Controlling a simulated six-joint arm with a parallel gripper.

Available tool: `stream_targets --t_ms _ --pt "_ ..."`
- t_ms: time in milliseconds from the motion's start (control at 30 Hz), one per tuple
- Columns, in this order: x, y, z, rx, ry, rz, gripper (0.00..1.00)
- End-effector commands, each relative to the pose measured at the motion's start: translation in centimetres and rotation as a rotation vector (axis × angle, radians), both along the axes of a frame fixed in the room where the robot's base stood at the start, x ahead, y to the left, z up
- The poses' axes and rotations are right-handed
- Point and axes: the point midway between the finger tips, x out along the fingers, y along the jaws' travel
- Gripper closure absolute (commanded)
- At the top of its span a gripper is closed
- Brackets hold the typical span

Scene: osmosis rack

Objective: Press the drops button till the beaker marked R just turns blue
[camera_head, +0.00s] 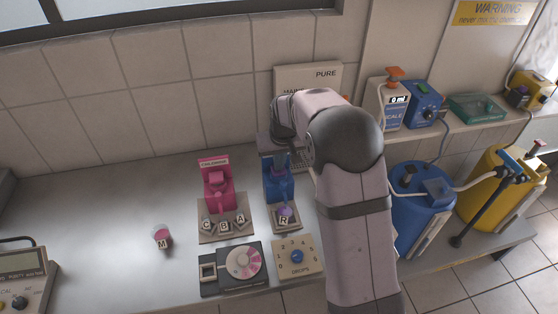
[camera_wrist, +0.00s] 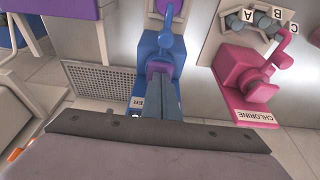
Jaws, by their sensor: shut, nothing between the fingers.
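The beaker marked R (camera_head: 283,220) stands on a tan base below the blue dispenser (camera_head: 275,187). Its contents look purple. My gripper (camera_head: 281,166) is shut and empty, pointing down at the top of the blue dispenser. In the wrist view my shut fingers (camera_wrist: 157,98) reach to the blue dispenser (camera_wrist: 142,88), close to its purple part (camera_wrist: 156,72); I cannot tell whether they touch it. The panel labelled DROPS (camera_head: 313,267), with a blue knob (camera_head: 297,256) ringed by numerals, lies in front of the beaker.
The pink chlorine dispenser (camera_head: 217,183) stands left of the blue one, with pieces marked C, B and A before it. A beaker marked M (camera_head: 163,239) with pink liquid stands farther left. A dial with pink sectors (camera_head: 243,262) lies left of the DROPS panel.

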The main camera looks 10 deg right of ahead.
Motion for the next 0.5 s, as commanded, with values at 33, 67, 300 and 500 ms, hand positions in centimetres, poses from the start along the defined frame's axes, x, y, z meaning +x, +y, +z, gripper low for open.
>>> stream_targets --t_ms 33,67,300,500 --pt "-0.3 0.0 -0.5 0.000 0.011 0.000 1.00" --pt "-0.3 0.0 -0.5 0.000 0.011 0.000 1.00" --pt "-0.4 0.0 0.3 0.000 0.013 0.000 1.00" --pt "-0.3 0.0 2.9 0.000 0.006 0.000 1.00"
